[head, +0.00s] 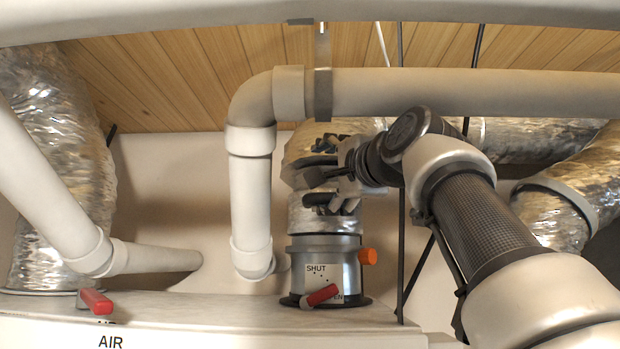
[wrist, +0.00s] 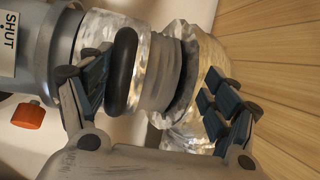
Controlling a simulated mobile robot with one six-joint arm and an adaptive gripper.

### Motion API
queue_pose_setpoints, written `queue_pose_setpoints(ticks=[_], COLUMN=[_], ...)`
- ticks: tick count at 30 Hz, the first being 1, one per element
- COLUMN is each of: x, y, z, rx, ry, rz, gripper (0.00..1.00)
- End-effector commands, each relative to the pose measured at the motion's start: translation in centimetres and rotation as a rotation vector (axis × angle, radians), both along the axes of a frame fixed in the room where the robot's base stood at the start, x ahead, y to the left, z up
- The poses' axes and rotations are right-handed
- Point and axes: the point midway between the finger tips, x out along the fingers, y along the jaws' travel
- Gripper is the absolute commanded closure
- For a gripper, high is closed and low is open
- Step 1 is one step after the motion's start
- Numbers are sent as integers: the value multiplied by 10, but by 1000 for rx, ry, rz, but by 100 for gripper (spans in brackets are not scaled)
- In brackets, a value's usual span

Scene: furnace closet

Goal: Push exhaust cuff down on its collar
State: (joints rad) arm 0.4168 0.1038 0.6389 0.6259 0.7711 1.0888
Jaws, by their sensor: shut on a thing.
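The exhaust cuff (head: 322,220) is a silvery foil sleeve with dark loop-like grips, at the lower end of a foil duct. It stands above the grey metal collar (head: 298,257), which bears a SHUT label and a red lever. In the wrist view the cuff (wrist: 146,55) lies beside the collar (wrist: 50,35), with a black rounded grip in front. My gripper (head: 335,184) reaches in from the right and is shut on the cuff. Its fingers (wrist: 155,95) straddle the cuff's side in the wrist view. How far the cuff overlaps the collar cannot be told.
An orange knob (head: 368,257) sticks out right of the collar. A white pipe (head: 250,190) runs down at left and across overhead. A red lever (head: 96,301) sits on the white cabinet (head: 180,313). Thin dark rods stand right of the collar.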

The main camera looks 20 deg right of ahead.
Motion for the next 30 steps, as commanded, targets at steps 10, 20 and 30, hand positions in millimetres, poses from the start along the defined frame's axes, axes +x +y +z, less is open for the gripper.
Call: queue_pose_setpoints(ticks=[10, 20, 30], x=[-28, -51, -74], y=[1, 1, 1], z=[6, 2, -3], rx=[-5, -5, -7], ry=[-28, -28, -28], rz=[-6, -6, -7], gripper=[56, 62, 62])
